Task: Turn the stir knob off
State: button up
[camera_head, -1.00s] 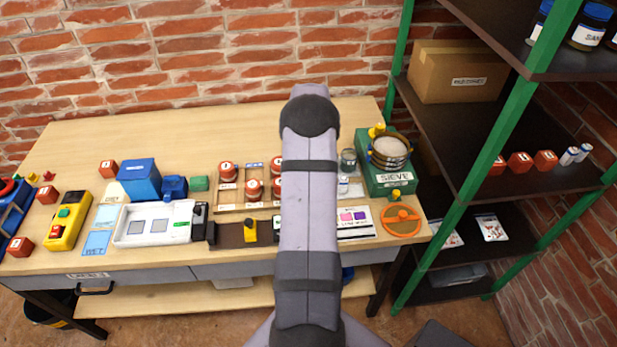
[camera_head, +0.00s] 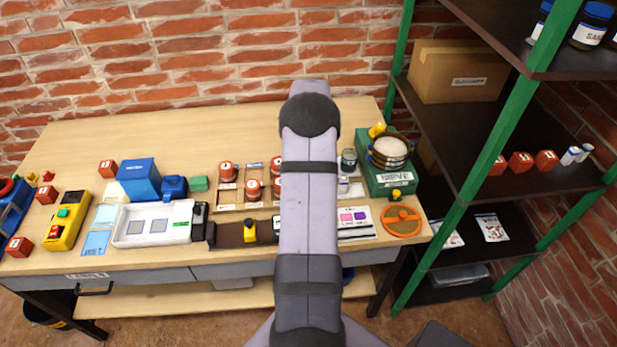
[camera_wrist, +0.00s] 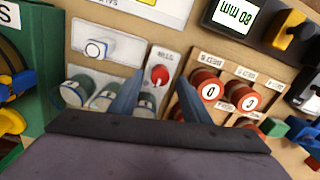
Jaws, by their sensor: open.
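A narrow white plate (camera_wrist: 163,62) with a round red knob or button (camera_wrist: 160,75) shows in the wrist view. Its small label is upside down and I cannot read it, so I cannot confirm it is the stir knob. My gripper (camera_wrist: 161,76) is open, its two blue fingers pointing at the plate, one on each side of the red part. I cannot tell whether they touch it. In the head view my arm hides the gripper and this plate.
Glass jars (camera_wrist: 74,91) stand left of the fingers, and a wooden rack with red-capped containers (camera_wrist: 208,88) is close on the right. A dark device with a yellow knob (camera_wrist: 290,37) lies beyond. The green sieve unit (camera_head: 372,178) stands right of my arm.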

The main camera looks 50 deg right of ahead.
jog(key=shift+r+b, duration=0.6)
jog(key=shift+r, duration=2.25)
jog(key=w+a+n, duration=0.1)
jog(key=a, duration=0.6)
jog(key=w+a+r+n, duration=0.1)
jog(key=a, duration=0.7)
jog(key=w+a+r+n, duration=0.1)
jog(key=a, duration=0.7)
jog(key=shift+a+r+n, duration=0.15)
jog(key=shift+n, duration=0.15)
jog(key=s+a+f+n, duration=0.3)
jog(key=s+a, duration=1)
jog(key=a, duration=0.4)
notch_tip(320, 180, down, 38)
jog(key=b, duration=3.8)
